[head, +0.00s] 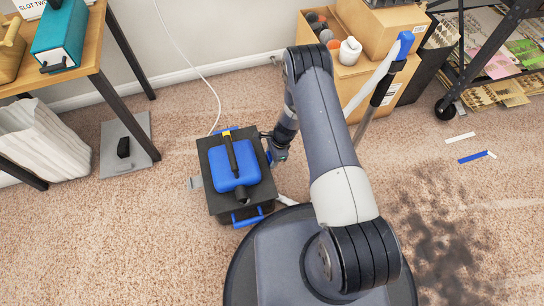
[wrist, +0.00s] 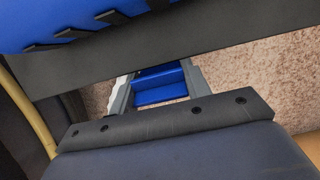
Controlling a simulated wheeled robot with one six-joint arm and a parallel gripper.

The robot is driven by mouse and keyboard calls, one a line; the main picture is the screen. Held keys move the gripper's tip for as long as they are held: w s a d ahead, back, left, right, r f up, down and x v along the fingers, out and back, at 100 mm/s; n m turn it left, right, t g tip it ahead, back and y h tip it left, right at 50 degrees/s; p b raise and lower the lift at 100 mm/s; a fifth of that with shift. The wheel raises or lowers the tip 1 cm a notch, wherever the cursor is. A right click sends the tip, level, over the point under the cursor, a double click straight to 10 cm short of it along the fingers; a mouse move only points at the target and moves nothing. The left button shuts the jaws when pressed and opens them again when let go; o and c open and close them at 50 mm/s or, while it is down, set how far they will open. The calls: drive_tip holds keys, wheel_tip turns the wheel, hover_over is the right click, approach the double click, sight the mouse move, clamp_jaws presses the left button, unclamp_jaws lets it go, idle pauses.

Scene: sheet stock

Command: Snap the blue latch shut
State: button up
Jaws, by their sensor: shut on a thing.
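A dark box (head: 215,197) stands on the carpet, with a blue piece and a black handle on top. Blue latch parts show at its front edge (head: 248,217) and back edge (head: 224,131). My arm reaches down at the box's right side, where my gripper is mostly hidden in the head view. In the wrist view my gripper (wrist: 158,90) shows two light grey fingers with a stepped blue part, seemingly the blue latch (wrist: 160,94), between them. It is shut on that part. How far the latch is closed cannot be told.
A wooden table (head: 88,55) stands at the left, with a grey plate (head: 112,160) on the floor. Cardboard boxes (head: 355,82) and a wheeled rack (head: 468,65) stand behind. A white cable (head: 190,62) runs down behind the box. Carpet at the right is mostly clear, with a dark stain.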

drive_tip(key=o, duration=1)
drive_tip(key=p+v, duration=0.3)
drive_tip(key=v, duration=0.7)
drive_tip(key=shift+r+p, duration=0.3)
drive_tip(key=shift+r, duration=0.15)
drive_tip(key=b+x, duration=0.4)
drive_tip(key=x, duration=0.7)
drive_tip(key=shift+d+f, duration=0.15)
drive_tip(key=shift+f, duration=0.05)
drive_tip(key=shift+d+r+y, duration=0.1)
drive_tip(key=shift+d+y, duration=0.1)
drive_tip(key=shift+y, duration=0.2)
